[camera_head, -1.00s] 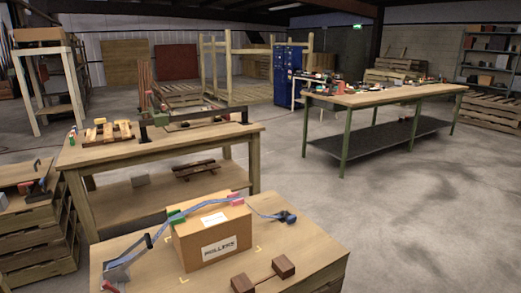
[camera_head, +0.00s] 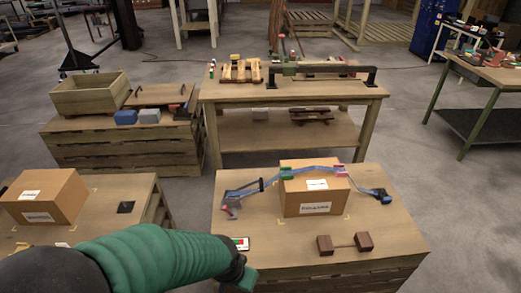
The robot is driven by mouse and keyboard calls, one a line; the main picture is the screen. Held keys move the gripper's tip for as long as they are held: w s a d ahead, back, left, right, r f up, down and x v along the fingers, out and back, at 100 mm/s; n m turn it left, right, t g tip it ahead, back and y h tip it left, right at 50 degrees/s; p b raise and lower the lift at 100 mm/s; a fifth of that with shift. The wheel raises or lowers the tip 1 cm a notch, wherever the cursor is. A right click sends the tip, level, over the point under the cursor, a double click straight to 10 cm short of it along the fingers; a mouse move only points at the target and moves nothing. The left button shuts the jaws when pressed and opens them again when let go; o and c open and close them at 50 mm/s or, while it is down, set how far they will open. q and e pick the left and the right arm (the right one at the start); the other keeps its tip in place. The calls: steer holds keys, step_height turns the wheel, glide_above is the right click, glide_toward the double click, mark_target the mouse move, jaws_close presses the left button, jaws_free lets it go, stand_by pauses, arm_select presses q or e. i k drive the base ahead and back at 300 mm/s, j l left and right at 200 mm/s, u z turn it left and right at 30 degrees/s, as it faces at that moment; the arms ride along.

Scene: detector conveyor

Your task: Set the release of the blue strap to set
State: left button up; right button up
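The blue strap (camera_head: 264,187) runs over the top of a cardboard box (camera_head: 312,196) on the near wooden table (camera_head: 290,235). A green corner piece (camera_head: 286,174) and a pink one (camera_head: 340,171) sit under it at the box's top edges. At its left end is a metal buckle or ratchet with a red-tipped part (camera_head: 232,210); its release position is too small to tell. The right end meets a dark blue fitting (camera_head: 381,196). My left gripper (camera_head: 245,279), on a green-sleeved arm, is low at the table's front left corner, apart from the strap. Its fingers are not clear. My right gripper is not seen.
A small card with green and red marks (camera_head: 238,243) lies at the table's left edge. Another box (camera_head: 44,198) stands on the left table. A workbench (camera_head: 290,90) stands behind.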

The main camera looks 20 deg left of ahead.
mark_target(226, 208)
steer(key=u, duration=1.1)
steer(key=i+j+z, duration=0.2)
steer(key=z, duration=0.2)
steer(key=i+j+z, duration=0.2)
steer(key=z, duration=0.25)
steer(key=i+j+z, duration=0.15)
steer(key=j+z, duration=0.25)
